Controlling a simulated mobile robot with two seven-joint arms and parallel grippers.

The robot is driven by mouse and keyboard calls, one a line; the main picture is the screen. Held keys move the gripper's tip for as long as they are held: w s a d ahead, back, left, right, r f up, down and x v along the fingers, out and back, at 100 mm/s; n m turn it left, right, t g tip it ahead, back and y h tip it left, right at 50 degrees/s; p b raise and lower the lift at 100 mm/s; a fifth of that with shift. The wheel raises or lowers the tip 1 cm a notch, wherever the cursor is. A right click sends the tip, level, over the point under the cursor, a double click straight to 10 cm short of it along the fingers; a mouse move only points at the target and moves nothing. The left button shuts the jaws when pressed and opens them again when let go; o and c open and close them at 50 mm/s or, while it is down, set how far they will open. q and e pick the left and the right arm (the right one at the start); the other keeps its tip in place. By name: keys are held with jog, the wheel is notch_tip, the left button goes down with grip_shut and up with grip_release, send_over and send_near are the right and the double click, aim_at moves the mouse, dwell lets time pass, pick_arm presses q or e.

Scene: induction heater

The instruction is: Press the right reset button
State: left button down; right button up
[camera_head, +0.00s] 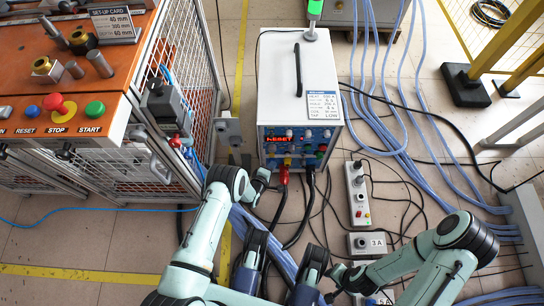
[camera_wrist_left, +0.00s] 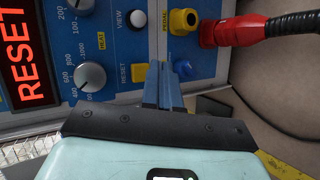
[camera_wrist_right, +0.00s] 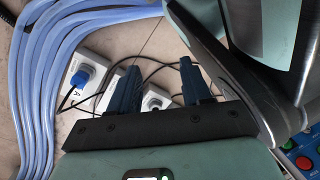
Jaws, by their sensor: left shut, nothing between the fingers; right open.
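The white heater cabinet (camera_head: 293,80) stands in the middle of the head view. Its blue front panel (camera_wrist_left: 115,45) shows a lit red RESET display (camera_wrist_left: 27,55). A square yellow button labelled RESET (camera_wrist_left: 138,72) is on this panel, just left of my left fingertips. My left gripper (camera_wrist_left: 163,68) is shut and empty, close in front of the panel; contact cannot be told. In the head view the left gripper (camera_head: 260,180) is below the panel. My right gripper (camera_wrist_right: 158,70) is open and empty, low near grey boxes. A blue RESET button (camera_head: 32,110) is on the bench at left.
A red plug (camera_wrist_left: 222,31) with a black cable and a yellow socket (camera_wrist_left: 184,21) are right of the left fingers. A grey control strip (camera_head: 357,194) and several blue hoses (camera_head: 395,110) lie on the floor. The bench also has red STOP (camera_head: 58,106) and green START (camera_head: 95,109) buttons.

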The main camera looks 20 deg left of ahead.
pick_arm(q)
jog(key=shift+w+a+b, duration=0.15)
jog(key=shift+w+b, duration=0.15)
jog(key=shift+w, duration=0.2)
pick_arm(e)
jog(key=shift+s+d+f+g, duration=0.1)
jog(key=shift+s+f+g, duration=0.25)
jog(key=shift+s, duration=0.5)
pick_arm(q)
jog(key=shift+w, duration=0.1)
pick_arm(e)
jog(key=shift+f, duration=0.15)
dwell(0.7)
pick_arm(q)
jog(key=shift+w+a+b, duration=0.15)
jog(key=shift+w+b, duration=0.15)
jog(key=shift+b, duration=0.15)
pick_arm(e)
jog(key=shift+w+f, duration=0.15)
jog(key=shift+f, duration=0.1)
pick_arm(q)
jog(key=shift+w+a, duration=0.1)
jog(key=shift+w, duration=0.35)
jog(key=shift+s, duration=0.1)
dwell(0.5)
jog(key=shift+s+d+p, duration=0.2)
jog(key=shift+s+p, duration=0.45)
jog(key=shift+s, duration=0.1)
pick_arm(e)
jog(key=shift+r, duration=0.45)
